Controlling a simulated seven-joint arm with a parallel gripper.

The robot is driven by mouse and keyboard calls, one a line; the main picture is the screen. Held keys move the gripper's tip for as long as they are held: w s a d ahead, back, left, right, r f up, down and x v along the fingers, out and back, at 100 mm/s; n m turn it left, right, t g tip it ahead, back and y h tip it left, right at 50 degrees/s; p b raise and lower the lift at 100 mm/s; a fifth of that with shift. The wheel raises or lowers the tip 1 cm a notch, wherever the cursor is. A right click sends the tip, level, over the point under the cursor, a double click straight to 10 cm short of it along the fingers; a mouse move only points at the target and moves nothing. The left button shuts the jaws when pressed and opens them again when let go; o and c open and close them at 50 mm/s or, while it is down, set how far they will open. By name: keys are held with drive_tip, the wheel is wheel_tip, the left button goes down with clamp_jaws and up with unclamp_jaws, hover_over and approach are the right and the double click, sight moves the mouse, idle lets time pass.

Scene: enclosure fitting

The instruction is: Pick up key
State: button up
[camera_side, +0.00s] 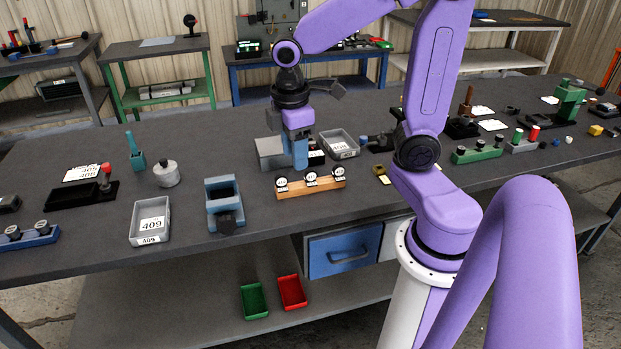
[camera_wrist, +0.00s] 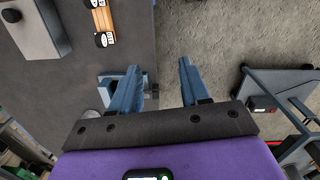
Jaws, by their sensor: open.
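No key can be made out with certainty. A wooden bar (camera_side: 311,188) near the table's front edge carries three round black-and-white tagged pieces. The bar also shows at the top left of the wrist view (camera_wrist: 102,20). My gripper (camera_side: 300,164) points down above and behind the bar in the side view, in front of a grey box (camera_side: 271,153). In the wrist view its blue fingers (camera_wrist: 160,68) are apart, with nothing between them but the floor and the table edge beneath. A small brass-coloured piece (camera_side: 381,174) lies right of the bar, too small to identify.
A blue slotted box (camera_side: 222,203), a grey tray marked 409 (camera_side: 150,222) and a metal canister (camera_side: 166,174) stand left of the bar. Another grey tray (camera_side: 339,144) is behind it. Green and red trays (camera_side: 254,301) lie on the lower shelf. Dark tabletop lies between items.

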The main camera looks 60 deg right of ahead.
drive_tip(key=w+d, duration=0.5)
drive_tip(key=d, duration=0.2)
drive_tip(key=m+g, duration=0.1)
drive_tip(key=m, duration=0.1)
approach(310, 170)
wheel_tip(310, 170, down, 5)
drive_tip(key=shift+s+r, duration=0.1)
drive_tip(key=shift+s+d+f, duration=0.15)
drive_tip(key=shift+s+f, duration=0.05)
drive_tip(key=shift+f, duration=1.15)
drive_tip(key=shift+s+d+f, duration=0.1)
drive_tip(key=shift+s+f, duration=0.1)
drive_tip(key=shift+f, duration=1.15)
clamp_jaws()
